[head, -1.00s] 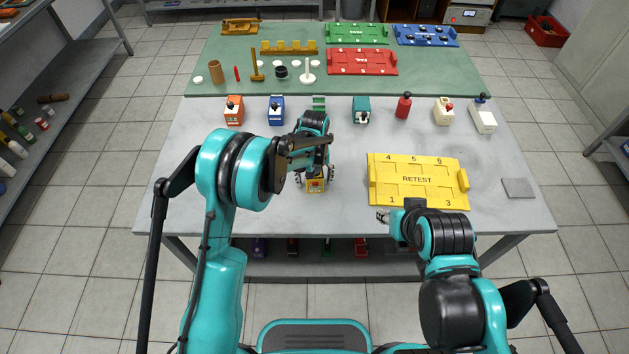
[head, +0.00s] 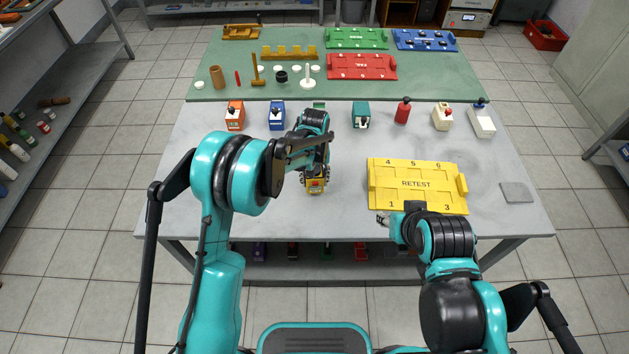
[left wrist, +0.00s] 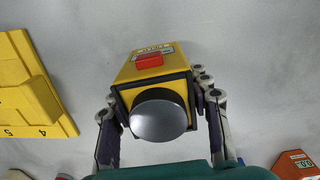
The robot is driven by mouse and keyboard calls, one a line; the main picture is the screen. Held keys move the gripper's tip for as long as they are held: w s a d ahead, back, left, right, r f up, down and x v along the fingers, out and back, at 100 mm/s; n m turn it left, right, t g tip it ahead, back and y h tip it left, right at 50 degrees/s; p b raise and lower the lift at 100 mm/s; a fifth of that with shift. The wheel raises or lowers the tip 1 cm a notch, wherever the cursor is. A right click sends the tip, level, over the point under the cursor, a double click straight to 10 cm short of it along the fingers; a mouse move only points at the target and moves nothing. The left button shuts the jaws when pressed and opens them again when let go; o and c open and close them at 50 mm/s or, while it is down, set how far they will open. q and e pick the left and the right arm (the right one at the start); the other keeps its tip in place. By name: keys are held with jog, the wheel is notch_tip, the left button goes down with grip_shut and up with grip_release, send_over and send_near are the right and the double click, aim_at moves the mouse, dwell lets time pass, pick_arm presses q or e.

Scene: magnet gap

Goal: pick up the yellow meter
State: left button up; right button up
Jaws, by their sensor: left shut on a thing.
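The yellow meter (head: 316,186) is a small box with a red part on its face, at the middle of the grey table in the head view. My left gripper (head: 315,178) is shut on it from above, with a finger on each side. In the left wrist view the meter (left wrist: 148,68) sits between the two fingers of the left gripper (left wrist: 165,115), and a round grey disc covers its near end. I cannot tell whether the meter touches the table. My right gripper (head: 384,219) is over the front edge of the yellow RETEST tray; its fingers are too small to judge.
The yellow RETEST tray (head: 416,171) lies to the right, with a grey square pad (head: 516,192) beyond it. A row of meters and other items, including an orange one (head: 235,115) and a blue one (head: 276,114), stands behind. The table's left part is clear.

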pick_arm(q)
jog(key=shift+r, duration=0.65)
jog(key=shift+s+d+r+p, duration=0.1)
jog(key=shift+d+r+p, duration=0.1)
jog(key=shift+r+p, duration=0.1)
jog(key=s+d+r+p, duration=0.3)
jog(key=s+d+r, duration=0.2)
jog(key=d, duration=0.4)
jog(key=shift+s+d+r, duration=0.3)
jog(key=shift+s+r, duration=0.05)
jog(key=shift+r, duration=0.4)
pick_arm(e)
notch_tip(320, 180, up, 4)
jog(key=shift+f, duration=0.1)
pick_arm(q)
jog(key=shift+w+a+f+b, duration=1)
jog(key=shift+a+f+b, duration=0.3)
jog(key=shift+a+f, duration=0.45)
jog(key=shift+w+a+f+b, duration=1)
jog(key=shift+a+f+b, duration=0.35)
jog(key=shift+a+f, duration=0.3)
jog(key=shift+w+a+f+b, duration=1)
jog(key=shift+a+f+b, duration=0.3)
jog(key=shift+a+f, duration=0.45)
jog(key=shift+d, duration=0.1)
pick_arm(e)
notch_tip(320, 180, down, 8)
